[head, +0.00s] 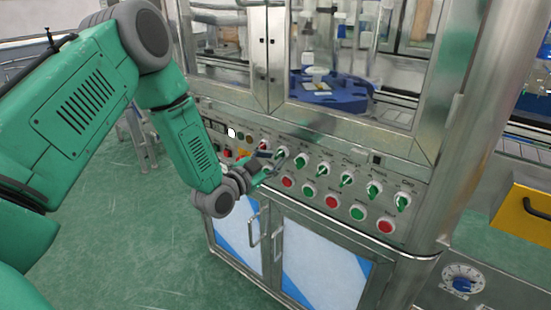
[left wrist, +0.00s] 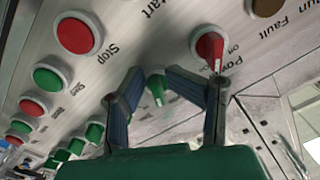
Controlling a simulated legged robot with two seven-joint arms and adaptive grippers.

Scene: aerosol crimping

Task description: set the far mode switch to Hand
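The control panel (head: 325,160) has a sloping row of green rotary switches. The far green switch (head: 282,153) stands beside a red power switch (head: 262,145). My left gripper (head: 271,160) is at this far switch. In the left wrist view its two blue-grey fingers (left wrist: 153,72) stand apart, with the green knob (left wrist: 156,88) between their tips. I cannot tell whether either finger touches the knob. The red power switch (left wrist: 209,48) is just outside the fingers. The far switch's position labels are not readable. My right gripper is not in view.
Red and green push buttons, such as the red one (head: 287,182), line the panel below the switches. A red Stop button (left wrist: 77,34) is near my fingers. Glass doors are above, and cabinet doors with handles (head: 254,230) below. A yellow drawer (head: 524,212) is at right.

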